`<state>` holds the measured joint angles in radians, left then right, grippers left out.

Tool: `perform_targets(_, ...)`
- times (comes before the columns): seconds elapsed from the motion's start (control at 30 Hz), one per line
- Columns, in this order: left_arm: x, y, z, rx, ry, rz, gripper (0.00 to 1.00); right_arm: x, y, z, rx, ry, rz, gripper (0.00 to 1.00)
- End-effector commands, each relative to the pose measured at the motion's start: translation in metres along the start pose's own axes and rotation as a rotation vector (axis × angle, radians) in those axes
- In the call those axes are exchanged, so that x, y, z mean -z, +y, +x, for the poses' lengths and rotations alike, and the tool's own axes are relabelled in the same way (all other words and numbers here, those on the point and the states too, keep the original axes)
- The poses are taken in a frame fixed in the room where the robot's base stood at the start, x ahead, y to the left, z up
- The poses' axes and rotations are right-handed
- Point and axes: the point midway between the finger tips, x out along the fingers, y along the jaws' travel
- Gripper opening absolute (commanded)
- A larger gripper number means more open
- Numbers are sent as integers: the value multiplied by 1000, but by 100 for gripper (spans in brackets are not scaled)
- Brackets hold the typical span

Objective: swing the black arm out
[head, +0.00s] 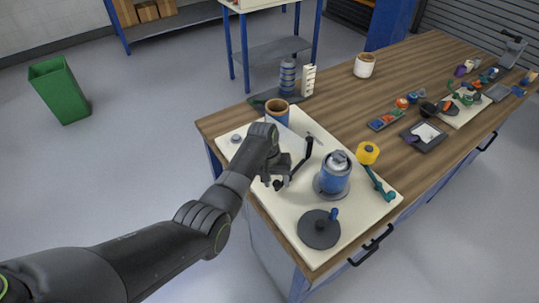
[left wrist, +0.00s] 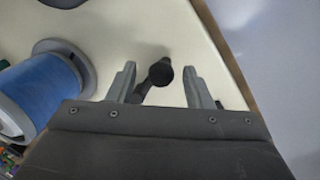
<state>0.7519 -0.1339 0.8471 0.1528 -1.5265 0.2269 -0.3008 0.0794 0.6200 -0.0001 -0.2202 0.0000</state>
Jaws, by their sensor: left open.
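The black arm (head: 303,160) is a thin dark lever on the cream board (head: 290,225), beside the blue roller (head: 335,176). One end stands near the board's middle and the other reaches down toward my left gripper (head: 276,182). In the left wrist view, the black arm (left wrist: 157,76) with its round dark knob lies between the two grey fingers of my left gripper (left wrist: 160,82). The fingers are open, with a gap on each side of the knob, and I see no contact. The blue roller (left wrist: 38,92) shows at the left there. My right gripper is out of view.
A dark disc (head: 319,229) with a blue peg sits at the board's near end. A yellow roller (head: 367,153) on a teal arm stands to the right. A brown-rimmed cup (head: 277,111) stands behind my gripper. The wooden table (head: 390,110) holds small parts farther right.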

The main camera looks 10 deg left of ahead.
Motion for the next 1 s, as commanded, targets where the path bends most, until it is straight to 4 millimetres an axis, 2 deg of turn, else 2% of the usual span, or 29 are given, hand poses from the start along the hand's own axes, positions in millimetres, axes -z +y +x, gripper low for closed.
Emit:
perform_targets(0.63,1,0,-133,1,4,0,46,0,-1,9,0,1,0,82)
perform_targets(0.8,0,1,-150,0,3,1,46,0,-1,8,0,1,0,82)
perform_targets(1.0,0,0,-154,0,0,0,46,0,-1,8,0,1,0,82)
